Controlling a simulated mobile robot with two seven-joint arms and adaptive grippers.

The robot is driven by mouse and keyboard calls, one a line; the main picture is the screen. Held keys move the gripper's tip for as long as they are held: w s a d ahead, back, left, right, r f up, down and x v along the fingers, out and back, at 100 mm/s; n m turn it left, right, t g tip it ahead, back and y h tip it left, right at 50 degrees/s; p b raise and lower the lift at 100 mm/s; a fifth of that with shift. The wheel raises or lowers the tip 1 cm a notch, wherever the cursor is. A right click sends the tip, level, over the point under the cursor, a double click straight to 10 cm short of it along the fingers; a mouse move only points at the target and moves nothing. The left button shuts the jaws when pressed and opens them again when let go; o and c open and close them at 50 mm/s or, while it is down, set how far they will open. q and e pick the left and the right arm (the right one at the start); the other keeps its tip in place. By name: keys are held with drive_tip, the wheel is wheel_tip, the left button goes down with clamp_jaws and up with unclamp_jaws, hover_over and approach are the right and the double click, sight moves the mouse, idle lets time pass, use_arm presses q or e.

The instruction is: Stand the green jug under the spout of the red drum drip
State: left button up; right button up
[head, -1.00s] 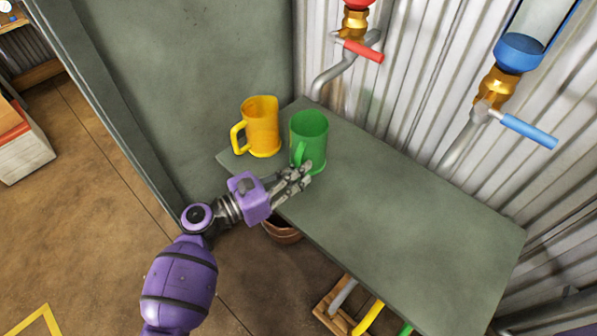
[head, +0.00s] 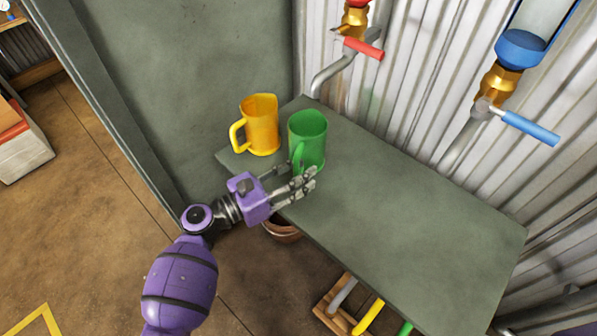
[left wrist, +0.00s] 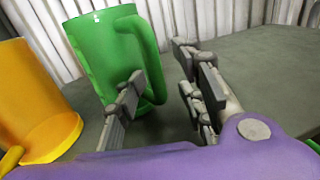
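The green jug (head: 312,134) stands upright on the grey-green bench, its handle towards my left gripper. My left gripper (head: 292,180) is open at the handle side, low by the bench's front edge. In the left wrist view the green jug (left wrist: 97,62) is left of the gap between the fingers (left wrist: 165,95); one finger overlaps its handle, and contact is unclear. The red drum drip shows only its brass fitting, red lever (head: 363,48) and bent grey spout (head: 328,78), behind the jug and slightly right. The drum itself is mostly cut off. My right gripper is out of view.
A yellow jug (head: 263,128) stands close left of the green one; it also shows in the left wrist view (left wrist: 30,95). A blue drip with a blue lever (head: 530,128) is at right. The bench's (head: 410,215) middle and right are clear. A corrugated wall stands behind.

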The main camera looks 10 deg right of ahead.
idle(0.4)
use_arm(q)
drive_tip(key=shift+r, duration=0.3)
drive_tip(key=shift+s+a+r, duration=0.1)
drive_tip(key=shift+a+r, duration=0.05)
drive_tip(key=shift+a, duration=0.1)
drive_tip(key=s+a+p, duration=0.1)
drive_tip(key=s+a, duration=0.5)
drive_tip(key=a, duration=0.2)
wheel_tip(320, 180, up, 8)
drive_tip(key=f+p, duration=0.1)
drive_tip(key=p, duration=0.5)
drive_tip(key=s+a+r+n+t+p, duration=0.1)
drive_tip(key=s+a+r, duration=0.1)
drive_tip(key=a+r, duration=0.5)
drive_tip(key=s+a+r+n+t+y+p, duration=0.1)
drive_tip(key=s+a+r+t, duration=0.1)
drive_tip(key=a+r, duration=0.5)
wheel_tip(320, 180, up, 3)
drive_tip(key=shift+s+f+y, duration=0.1)
drive_tip(key=shift+s+y, duration=0.2)
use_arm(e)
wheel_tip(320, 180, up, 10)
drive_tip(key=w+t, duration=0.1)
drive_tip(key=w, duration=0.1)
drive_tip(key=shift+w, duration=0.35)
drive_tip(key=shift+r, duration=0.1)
